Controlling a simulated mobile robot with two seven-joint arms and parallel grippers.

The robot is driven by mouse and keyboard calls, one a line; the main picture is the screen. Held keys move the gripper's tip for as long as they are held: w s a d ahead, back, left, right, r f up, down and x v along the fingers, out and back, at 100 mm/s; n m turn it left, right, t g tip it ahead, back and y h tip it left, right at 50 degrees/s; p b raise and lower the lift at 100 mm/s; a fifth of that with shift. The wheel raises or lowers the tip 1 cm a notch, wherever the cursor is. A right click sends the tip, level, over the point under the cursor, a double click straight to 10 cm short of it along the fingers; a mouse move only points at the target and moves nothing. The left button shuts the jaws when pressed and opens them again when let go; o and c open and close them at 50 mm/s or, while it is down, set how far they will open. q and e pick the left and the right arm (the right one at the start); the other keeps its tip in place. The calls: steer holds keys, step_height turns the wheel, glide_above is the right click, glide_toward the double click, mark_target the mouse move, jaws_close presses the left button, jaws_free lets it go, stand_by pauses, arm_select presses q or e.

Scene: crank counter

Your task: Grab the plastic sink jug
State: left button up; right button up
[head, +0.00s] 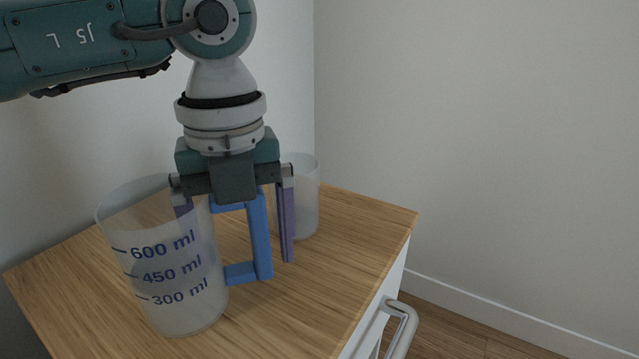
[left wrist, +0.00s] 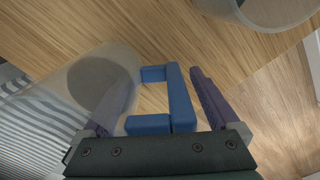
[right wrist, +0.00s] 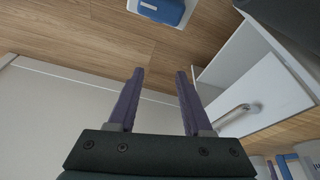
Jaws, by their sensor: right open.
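The plastic jug (head: 165,270) is translucent with blue ml marks and a blue handle (head: 262,240); it stands upright on the wooden counter top. It also shows in the left wrist view (left wrist: 95,85), its handle (left wrist: 180,95) on the right. My left gripper (head: 237,240) points down over the handle side. Its purple fingers are apart, one on the jug side and one beyond the handle, with the handle between them and a gap showing at the outer finger. Whether the inner finger is inside the jug is unclear. My right gripper (right wrist: 160,72) is open and empty, away from the jug.
A smaller translucent cup (head: 303,200) stands behind the left gripper on the counter top (head: 340,250). A drawer handle (head: 402,325) sticks out from the white front. In the right wrist view a blue object (right wrist: 163,10) lies at the top, beside the white cabinet (right wrist: 255,90).

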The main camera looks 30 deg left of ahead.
arm_select(q)
jaws_close()
stand_by(0.6)
